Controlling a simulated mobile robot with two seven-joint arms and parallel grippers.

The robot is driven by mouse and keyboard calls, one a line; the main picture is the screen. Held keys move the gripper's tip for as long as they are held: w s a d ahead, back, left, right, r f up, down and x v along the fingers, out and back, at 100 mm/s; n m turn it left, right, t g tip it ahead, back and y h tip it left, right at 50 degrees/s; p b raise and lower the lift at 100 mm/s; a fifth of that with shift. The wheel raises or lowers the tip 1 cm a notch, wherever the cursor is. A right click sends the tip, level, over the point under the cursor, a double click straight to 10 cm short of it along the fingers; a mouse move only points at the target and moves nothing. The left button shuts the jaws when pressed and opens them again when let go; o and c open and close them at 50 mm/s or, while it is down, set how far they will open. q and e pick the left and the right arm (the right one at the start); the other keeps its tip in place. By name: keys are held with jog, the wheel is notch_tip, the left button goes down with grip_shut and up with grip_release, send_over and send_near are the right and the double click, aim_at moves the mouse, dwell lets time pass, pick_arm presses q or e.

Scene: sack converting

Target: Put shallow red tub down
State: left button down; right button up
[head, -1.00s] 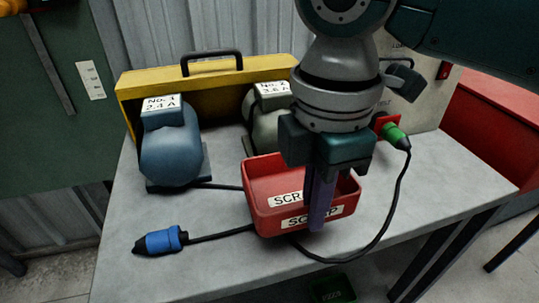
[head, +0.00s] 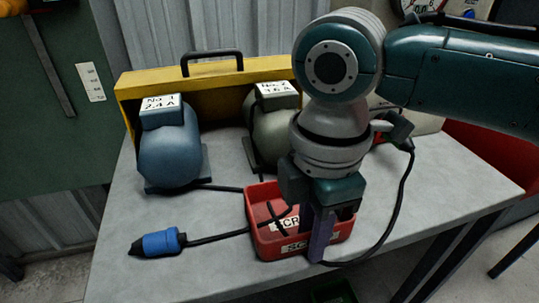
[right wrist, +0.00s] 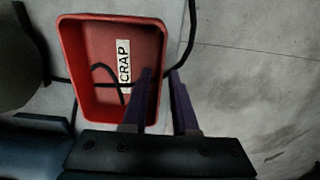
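The shallow red tub (head: 262,240) with white SCRAP labels sits on the grey table near its front edge and looks level. In the right wrist view the tub (right wrist: 78,70) shows its inside, with a black cable crossing it. My right gripper (head: 316,240) points down at the tub's wall, its purple fingers on either side of it. In the right wrist view the right gripper (right wrist: 160,75) has one finger inside the tub and one outside, with a small gap beside the wall, so it looks open. My left gripper is not in view.
A blue motor (head: 168,155) and a grey-green motor (head: 272,128) stand behind the tub, before a yellow handled case (head: 215,72). A blue connector (head: 160,243) lies at the left on a black cable. The table (head: 450,190) is clear at the right.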

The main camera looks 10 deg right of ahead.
jog(key=shift+o, duration=0.4)
notch_tip(320, 180, up, 12)
jog(key=p, duration=0.3)
jog(key=s+a+f+m+t+y, duration=0.1)
jog(key=s+a+f+m+y, duration=0.2)
jog(key=s+a+f+m, duration=0.3)
jog(key=s+d+f+m+t+h, duration=0.1)
jog(key=s+d+m+t+h, duration=0.1)
jog(key=s+d+m, duration=0.7)
jog(key=d+m, duration=0.1)
jog(key=d, duration=0.2)
jog(key=shift+s+d+f+t+h, duration=0.15)
jog(key=shift+s+d+t+h, duration=0.15)
jog(key=shift+s+d+h, duration=0.1)
notch_tip(320, 180, up, 53)
jog(key=p, duration=5.3)
